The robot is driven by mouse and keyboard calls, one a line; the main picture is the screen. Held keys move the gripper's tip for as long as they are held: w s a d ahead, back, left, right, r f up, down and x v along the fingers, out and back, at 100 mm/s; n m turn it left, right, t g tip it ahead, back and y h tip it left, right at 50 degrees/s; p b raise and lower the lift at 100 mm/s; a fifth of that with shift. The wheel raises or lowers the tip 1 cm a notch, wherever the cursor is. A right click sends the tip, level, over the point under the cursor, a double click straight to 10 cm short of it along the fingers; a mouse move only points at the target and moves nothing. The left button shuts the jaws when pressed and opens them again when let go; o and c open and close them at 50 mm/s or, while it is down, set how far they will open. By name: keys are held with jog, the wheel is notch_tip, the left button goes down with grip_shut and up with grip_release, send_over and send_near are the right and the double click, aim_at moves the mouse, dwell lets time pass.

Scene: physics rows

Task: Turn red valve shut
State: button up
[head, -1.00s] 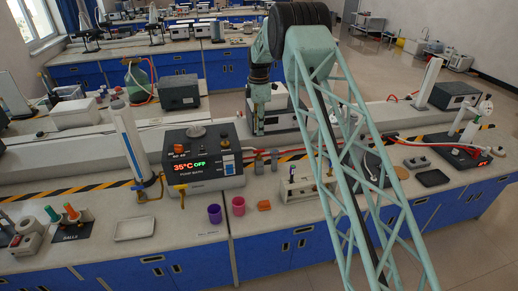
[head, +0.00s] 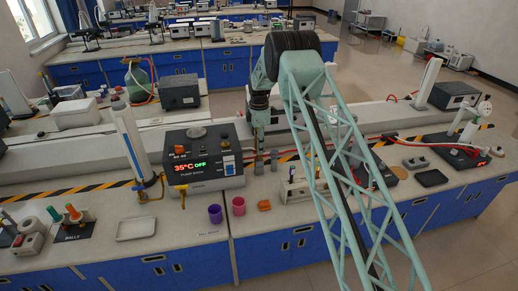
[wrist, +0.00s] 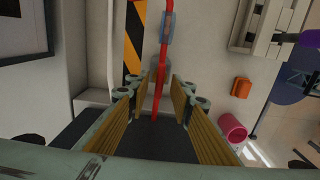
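A red hose (wrist: 164,50) runs through two grey-blue upright fittings, the nearer one (wrist: 158,76) and the farther one (wrist: 167,25). In the head view the fittings stand right of the pump bath (head: 203,160), the left one here (head: 259,163) and the other here (head: 273,160). I cannot make out a distinct red valve handle; one of these fittings may be it. My gripper (wrist: 158,90) points down with its yellow-padded fingers apart, one on each side of the hose and nearer fitting in the picture. I cannot tell whether it touches them. Its fingertips are unclear in the head view.
A purple cup (head: 215,213), a pink cup (head: 238,206) and an orange block (head: 264,205) stand in front. A white box with fittings (head: 296,190) is to the right. A tray (head: 136,229) lies at the left.

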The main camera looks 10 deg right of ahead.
jog(key=shift+f, duration=0.3)
jog(key=shift+c, duration=0.5)
grip_shut()
